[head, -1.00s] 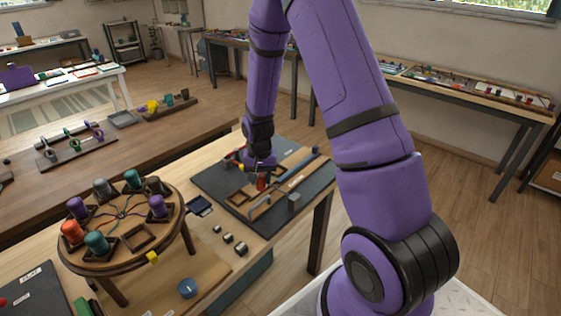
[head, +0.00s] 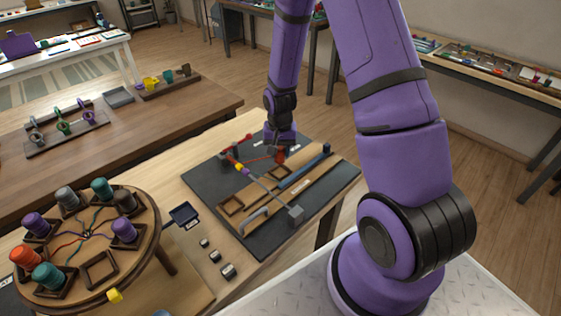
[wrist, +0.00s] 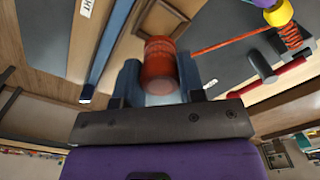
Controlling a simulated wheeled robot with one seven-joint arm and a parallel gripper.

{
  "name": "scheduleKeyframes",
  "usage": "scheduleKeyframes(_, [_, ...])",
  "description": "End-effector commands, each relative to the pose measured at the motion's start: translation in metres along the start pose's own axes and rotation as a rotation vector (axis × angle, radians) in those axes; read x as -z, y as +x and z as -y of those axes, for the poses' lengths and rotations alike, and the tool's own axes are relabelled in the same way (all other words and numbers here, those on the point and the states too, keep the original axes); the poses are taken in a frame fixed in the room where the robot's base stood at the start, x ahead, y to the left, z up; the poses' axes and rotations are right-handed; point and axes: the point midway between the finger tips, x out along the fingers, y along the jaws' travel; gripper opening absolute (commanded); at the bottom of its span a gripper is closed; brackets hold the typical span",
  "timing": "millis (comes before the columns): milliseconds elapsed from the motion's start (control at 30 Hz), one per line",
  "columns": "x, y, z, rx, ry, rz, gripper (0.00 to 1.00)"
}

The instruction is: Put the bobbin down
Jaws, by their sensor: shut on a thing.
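My gripper (head: 280,142) is over the far part of a dark work mat (head: 208,186). It is shut on an orange-red bobbin (head: 281,157). In the wrist view the bobbin (wrist: 158,62) sits between the two blue fingers of my gripper (wrist: 158,80). A red cord (wrist: 232,43) runs taut from the bobbin toward a post with a red coil (wrist: 290,36). On the mat's wooden board are two square frames, a nearer one (head: 231,206) and one (head: 280,172) just in front of the bobbin. Whether the bobbin touches anything below is unclear.
A round braiding stand (head: 147,235) at left holds several bobbins and one empty square seat (head: 100,269). Small dark blocks (head: 215,257) lie between.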

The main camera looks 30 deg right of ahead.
Motion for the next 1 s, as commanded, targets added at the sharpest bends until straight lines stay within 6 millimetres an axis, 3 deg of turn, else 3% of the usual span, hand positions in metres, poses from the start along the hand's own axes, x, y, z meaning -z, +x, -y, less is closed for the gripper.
scheduleKeyframes(233, [0.0,0.015,0.0,0.0,0.0,0.0,0.12])
scheduleKeyframes(500, [0.0,0.047,0.0,0.0,0.0,0.0,0.12])
scheduleKeyframes(1000, [0.0,0.054,0.0,0.0,0.0,0.0,0.12])
